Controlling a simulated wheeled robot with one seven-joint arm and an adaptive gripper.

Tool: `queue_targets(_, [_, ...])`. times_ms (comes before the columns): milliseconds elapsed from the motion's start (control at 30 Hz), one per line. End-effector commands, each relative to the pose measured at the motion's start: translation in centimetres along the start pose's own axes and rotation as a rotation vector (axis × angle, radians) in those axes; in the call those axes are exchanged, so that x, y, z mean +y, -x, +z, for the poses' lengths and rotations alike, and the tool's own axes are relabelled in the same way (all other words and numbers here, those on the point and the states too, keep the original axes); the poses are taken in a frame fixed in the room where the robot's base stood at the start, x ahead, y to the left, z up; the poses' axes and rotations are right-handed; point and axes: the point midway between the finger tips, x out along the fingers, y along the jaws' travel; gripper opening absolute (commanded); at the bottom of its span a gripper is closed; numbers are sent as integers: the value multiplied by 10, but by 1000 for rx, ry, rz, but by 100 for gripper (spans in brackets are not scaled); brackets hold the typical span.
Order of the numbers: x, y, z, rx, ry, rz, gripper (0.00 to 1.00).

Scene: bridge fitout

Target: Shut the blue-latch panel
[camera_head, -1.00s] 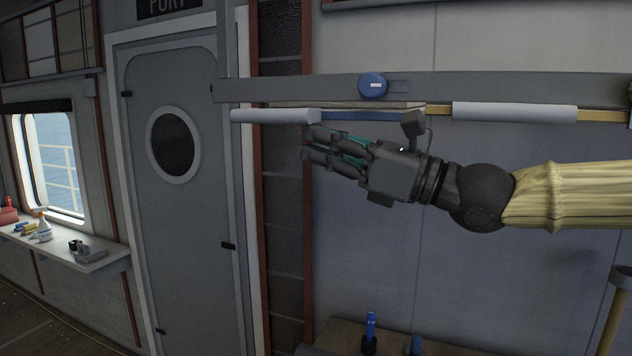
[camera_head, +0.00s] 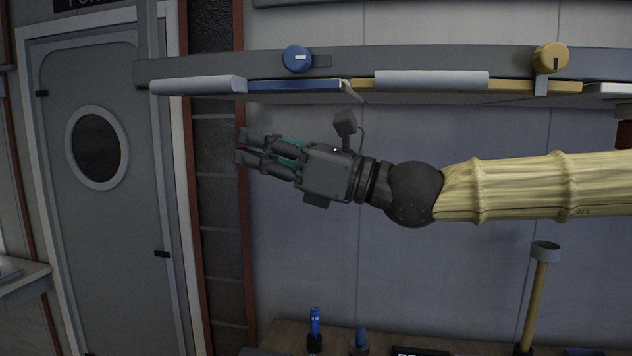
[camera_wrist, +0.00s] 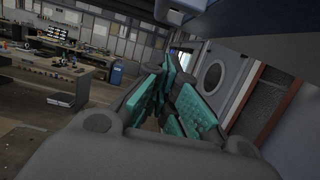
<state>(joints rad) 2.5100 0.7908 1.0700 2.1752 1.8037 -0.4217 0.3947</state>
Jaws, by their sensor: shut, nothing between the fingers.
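The blue latch knob (camera_head: 297,58) sits on a grey overhead rail in the head view. Just below it, the blue-edged panel (camera_head: 295,87) shows nearly edge-on, with a pale grey padded bar (camera_head: 198,85) along its left part. A thin slanted piece shows at its right end. How far the panel stands open is hard to tell. My gripper (camera_head: 243,148) is below the panel, apart from it, pointing left with its fingers together and empty. In the wrist view its teal finger pads (camera_wrist: 178,105) show; the blue latch cannot be made out there.
A yellow knob (camera_head: 550,57) and yellow-edged panel (camera_head: 432,80) are to the right on the same rail (camera_head: 420,62). A grey door (camera_head: 95,220) stands at left. A bench below holds blue-topped items (camera_head: 314,325) and a yellow post (camera_head: 535,300). Wall space below my arm is clear.

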Motion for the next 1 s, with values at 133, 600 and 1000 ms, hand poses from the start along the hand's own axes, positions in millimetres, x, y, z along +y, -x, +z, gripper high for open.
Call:
queue_targets(133, [0, 21, 0, -3, 1, -2, 0])
queue_targets(600, [0, 78, 2, -2, 2, -2, 0])
queue_targets(1000, [-8, 86, -40, 75, 15, -9, 0])
